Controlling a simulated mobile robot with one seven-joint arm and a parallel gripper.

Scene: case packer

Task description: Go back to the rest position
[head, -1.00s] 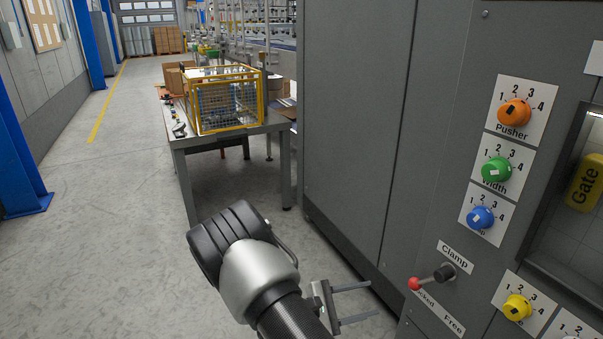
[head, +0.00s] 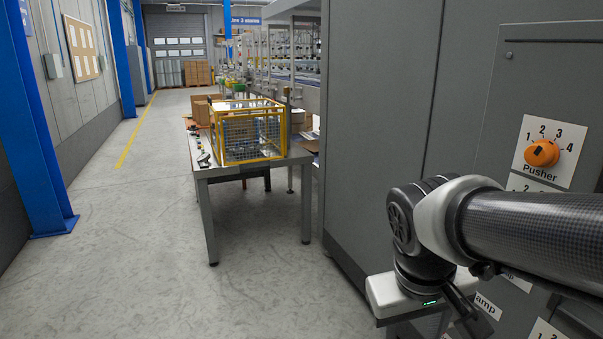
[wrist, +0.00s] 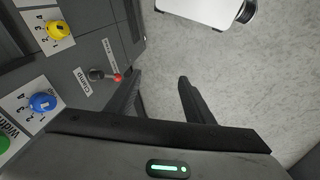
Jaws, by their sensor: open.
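My gripper (wrist: 159,84) is open and empty in the wrist view, its two dark fingers apart over bare grey floor. The clamp lever (wrist: 105,76), with a red knob, is on the machine panel just left of the fingers, apart from them as far as I can see. In the head view my arm reaches in from the right, and the gripper hangs low at the bottom edge, its fingertips not clearly visible. The orange Pusher dial (head: 541,153) shows above the arm.
The grey machine cabinet (head: 380,110) stands close on the right. A metal table (head: 204,178) with a yellow-framed wire basket (head: 248,133) stands ahead. The yellow dial (wrist: 58,27) and blue dial (wrist: 43,102) show in the wrist view. The aisle floor (head: 120,235) at left is clear.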

